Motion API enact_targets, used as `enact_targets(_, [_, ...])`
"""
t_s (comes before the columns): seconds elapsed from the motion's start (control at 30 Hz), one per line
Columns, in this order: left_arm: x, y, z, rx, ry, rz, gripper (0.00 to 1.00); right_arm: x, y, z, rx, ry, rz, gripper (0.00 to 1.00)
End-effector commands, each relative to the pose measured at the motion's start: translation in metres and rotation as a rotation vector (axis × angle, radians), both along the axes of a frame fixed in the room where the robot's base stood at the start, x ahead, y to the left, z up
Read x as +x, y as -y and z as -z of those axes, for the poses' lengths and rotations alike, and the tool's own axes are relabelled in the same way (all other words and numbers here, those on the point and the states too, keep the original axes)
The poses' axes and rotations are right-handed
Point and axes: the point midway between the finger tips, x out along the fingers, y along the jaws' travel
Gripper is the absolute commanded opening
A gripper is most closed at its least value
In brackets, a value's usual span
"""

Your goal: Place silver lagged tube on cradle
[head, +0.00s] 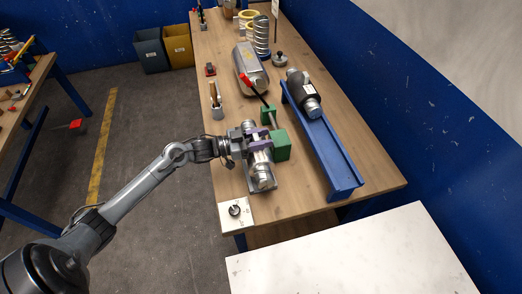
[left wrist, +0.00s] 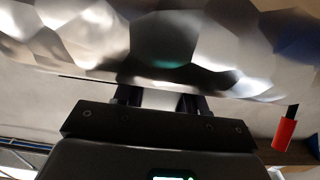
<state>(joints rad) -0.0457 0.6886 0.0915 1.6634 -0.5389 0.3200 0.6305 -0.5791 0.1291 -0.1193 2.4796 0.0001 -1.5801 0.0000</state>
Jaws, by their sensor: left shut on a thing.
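A silver lagged tube (head: 262,173) with a shiny, crumpled surface lies lengthwise near the front left of the wooden bench. My left gripper (head: 257,146) is shut on its middle, covering part of it. In the left wrist view the tube's faceted silver skin (left wrist: 170,45) fills the top, just in front of the jaws (left wrist: 160,100). A green block (head: 280,146) stands close to the tube's right side, and a smaller green block (head: 268,115) stands behind; they may be the cradle. I cannot tell whether the tube touches them. My right gripper is not in view.
A blue channel (head: 325,150) runs along the bench's right side with a dark and silver cylinder (head: 304,95) on it. A white plate (head: 235,212) lies at the front left corner.

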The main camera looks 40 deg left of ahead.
Motion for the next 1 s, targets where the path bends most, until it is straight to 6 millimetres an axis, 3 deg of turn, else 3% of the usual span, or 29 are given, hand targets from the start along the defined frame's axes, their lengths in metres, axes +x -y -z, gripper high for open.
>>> enact_targets(0.27, [0.000,0.001,0.016,-0.001,0.002,0.001,0.00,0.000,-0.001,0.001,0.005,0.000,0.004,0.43])
enact_targets(0.5, [0.001,0.000,0.044,-0.001,0.003,0.000,0.00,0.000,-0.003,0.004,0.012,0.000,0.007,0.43])
enact_targets(0.97, [0.001,0.000,0.051,0.000,0.004,0.000,0.00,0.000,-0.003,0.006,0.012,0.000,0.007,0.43])
enact_targets(1.0, [0.000,0.000,0.051,0.000,0.001,0.001,0.47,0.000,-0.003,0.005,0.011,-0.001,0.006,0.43])
